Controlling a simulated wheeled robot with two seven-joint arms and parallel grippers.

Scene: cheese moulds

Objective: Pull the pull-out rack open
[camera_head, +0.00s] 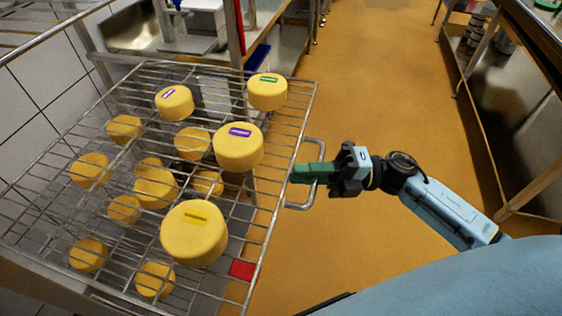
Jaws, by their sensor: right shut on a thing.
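The pull-out rack (287,118) is a wire shelf at the left, and it bears several yellow cheeses with coloured labels. A metal loop handle (317,142) stands out from its right edge. My right gripper (303,173), with green fingers, comes in from the right and is shut on the handle. The fingers hide part of the handle's bar. My left gripper is not in view.
Cheeses on the top rack include a yellow-labelled one (194,233) in front and a purple-labelled one (238,147). More cheeses show through the wires below. A steel sink (140,32) is behind. The orange floor (385,75) to the right is clear, up to a steel counter (525,100).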

